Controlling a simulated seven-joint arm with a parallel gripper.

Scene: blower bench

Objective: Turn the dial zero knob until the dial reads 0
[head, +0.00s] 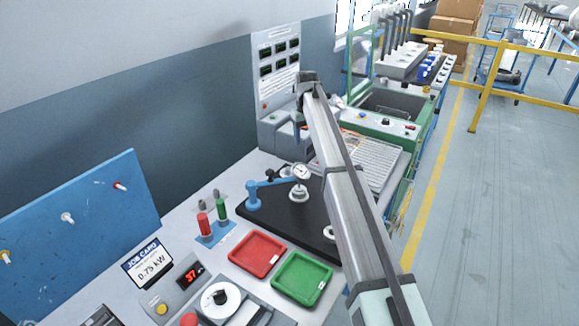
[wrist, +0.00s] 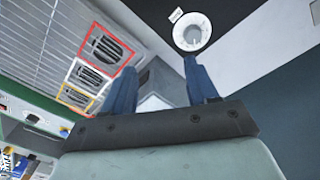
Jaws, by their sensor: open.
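A small round dial gauge (head: 301,171) with a white face hangs on a blue stand (head: 254,194) over a black plate (head: 262,217). Its reading and zero knob are too small to make out. A pale round piece (head: 298,193) sits on the plate below the dial. My gripper (head: 299,122) is above and behind the dial, apart from it. In the wrist view my gripper (wrist: 160,80) is open, with two blue fingers and nothing between them. A white round piece (wrist: 192,32) lies beyond the right fingertip; I cannot tell which piece it is.
Red tray (head: 258,254) and green tray (head: 302,278) lie in front of the plate. Red and green cylinders (head: 204,224) stand left of it. A white round control (head: 220,298) and a red display (head: 190,276) are nearer. A grey panel (head: 278,70) stands behind; a slotted rack (wrist: 100,55) is left.

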